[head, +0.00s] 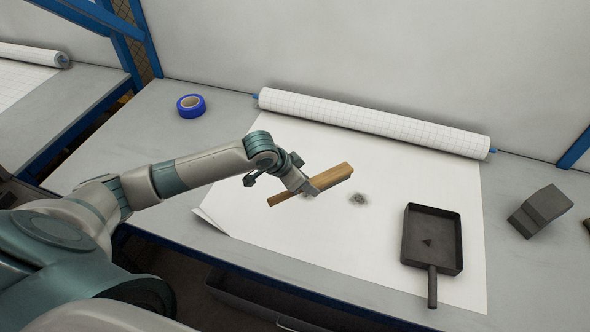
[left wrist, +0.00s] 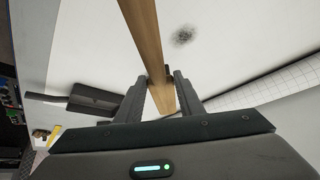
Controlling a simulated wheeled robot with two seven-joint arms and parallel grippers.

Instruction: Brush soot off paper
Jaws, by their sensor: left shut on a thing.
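The white paper (head: 425,190) lies on the table, unrolled from a gridded roll (head: 370,124) at its back. A dark soot spot (head: 357,198) is on the paper's middle; it also shows in the left wrist view (left wrist: 184,36). My left gripper (head: 308,188) is shut on the wooden handle of a brush (head: 330,177), held over the paper just left of the spot. The brush also shows between the fingers in the left wrist view (left wrist: 146,40). Its bristles are not clearly visible. A black dustpan (head: 431,240) lies on the paper at right, handle toward the front edge.
A blue tape roll (head: 191,105) sits at the back left of the grey table (head: 140,140). A dark grey block (head: 540,210) stands right of the paper. The paper's front left corner curls up. Another table with a paper roll (head: 35,55) is at far left.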

